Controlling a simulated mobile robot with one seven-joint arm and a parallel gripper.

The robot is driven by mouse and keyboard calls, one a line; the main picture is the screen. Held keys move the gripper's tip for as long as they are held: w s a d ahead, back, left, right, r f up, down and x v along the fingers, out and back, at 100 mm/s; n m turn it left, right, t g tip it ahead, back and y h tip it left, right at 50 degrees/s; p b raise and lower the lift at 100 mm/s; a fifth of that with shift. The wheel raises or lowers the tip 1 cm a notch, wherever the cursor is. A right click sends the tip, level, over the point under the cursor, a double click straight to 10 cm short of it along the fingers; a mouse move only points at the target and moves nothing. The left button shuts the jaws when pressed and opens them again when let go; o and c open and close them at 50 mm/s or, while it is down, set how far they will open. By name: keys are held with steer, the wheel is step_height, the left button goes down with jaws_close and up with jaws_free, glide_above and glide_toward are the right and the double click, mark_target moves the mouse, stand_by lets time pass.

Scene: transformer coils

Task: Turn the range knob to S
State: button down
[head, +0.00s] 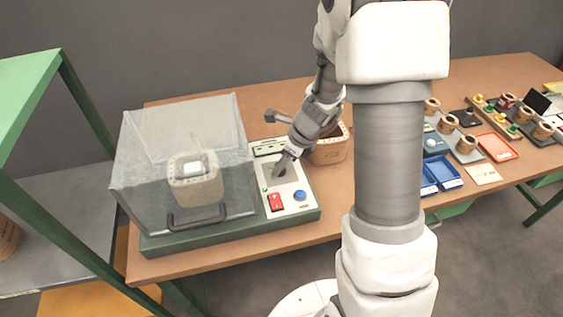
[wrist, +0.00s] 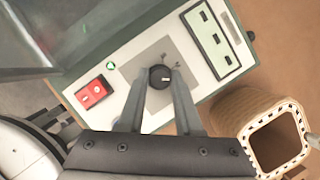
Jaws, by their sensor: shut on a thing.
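The range knob (wrist: 160,77) is a small dark round knob with a pale pointer line, on a grey plate of the control panel (wrist: 128,105). The marks around it are too small to read. My gripper (wrist: 159,84) has its two fingers on either side of the knob and is shut on it. In the head view my gripper (head: 284,163) reaches down onto the panel (head: 263,182) and hides the knob.
A red rocker switch (head: 276,202) and a blue button (head: 299,195) are on the panel. A display (wrist: 212,38) lies above the knob. A clear cover (head: 130,170) stands left over a coil. A wooden coil form (head: 330,152) stands close on the right.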

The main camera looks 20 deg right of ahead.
steer(key=n, duration=0.2)
steer(key=n+g+p, duration=0.1)
steer(key=n, duration=0.1)
steer(key=shift+w+d+r+g+y, duration=0.1)
steer(key=shift+g+y, duration=0.2)
steer(key=n, duration=0.2)
steer(key=n+g+p, duration=0.1)
steer(key=n, duration=0.1)
steer(key=shift+w+n+g+p, duration=0.15)
steer(key=shift+n+g+p, duration=0.15)
steer(key=shift+n, duration=0.1)
steer(key=n+g+p, duration=0.1)
steer(key=n, duration=0.3)
steer(key=shift+w+n+g, duration=0.1)
steer(key=shift+n+g, duration=0.2)
steer(key=shift+g, duration=0.1)
steer(key=shift+n+g+h, duration=0.4)
steer(key=shift+n+g, duration=0.1)
steer(key=shift+n, duration=1.1)
steer(key=c, duration=0.6)
jaws_free()
